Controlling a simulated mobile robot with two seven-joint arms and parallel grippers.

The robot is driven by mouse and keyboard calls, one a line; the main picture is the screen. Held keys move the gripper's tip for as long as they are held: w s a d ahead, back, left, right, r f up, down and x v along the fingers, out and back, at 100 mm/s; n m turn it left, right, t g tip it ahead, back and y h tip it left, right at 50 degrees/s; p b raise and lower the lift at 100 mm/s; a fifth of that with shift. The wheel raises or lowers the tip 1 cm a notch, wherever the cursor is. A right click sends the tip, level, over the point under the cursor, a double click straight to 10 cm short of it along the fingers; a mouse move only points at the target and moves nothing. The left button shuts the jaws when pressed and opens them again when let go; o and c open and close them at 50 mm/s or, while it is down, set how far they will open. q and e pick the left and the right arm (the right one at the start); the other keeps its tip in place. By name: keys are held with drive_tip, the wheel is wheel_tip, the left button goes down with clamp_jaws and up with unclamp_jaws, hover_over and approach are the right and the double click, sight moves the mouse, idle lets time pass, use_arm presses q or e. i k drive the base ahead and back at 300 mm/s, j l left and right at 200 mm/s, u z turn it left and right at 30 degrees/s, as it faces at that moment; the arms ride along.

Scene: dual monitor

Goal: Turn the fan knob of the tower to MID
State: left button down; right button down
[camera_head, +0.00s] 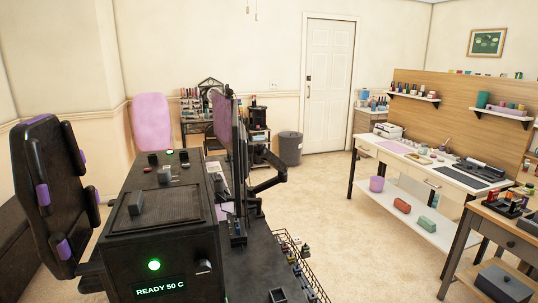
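A black tower (120,251) stands in the lower left of the head view. Its near face carries a round green light (154,265), a display (160,288) reading "READY 50 C" and a dark knob (204,266) with a pale edge. The knob's setting cannot be read, and I see no MID label. Neither of my grippers is in view.
A black chair-like object with purple pads (45,185) stands close left of the tower. Monitors (238,165) seen edge-on and a monitor arm (268,184) stand to its right, above a dark desk (248,262). A wire basket (302,262) edges the desk. Open floor (345,235) lies beyond.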

sight(164, 174)
drive_tip(key=l+u, duration=0.75)
drive_tip(key=l, duration=0.2)
drive_tip(key=l+u, duration=0.35)
drive_tip(key=k+l, duration=0.05)
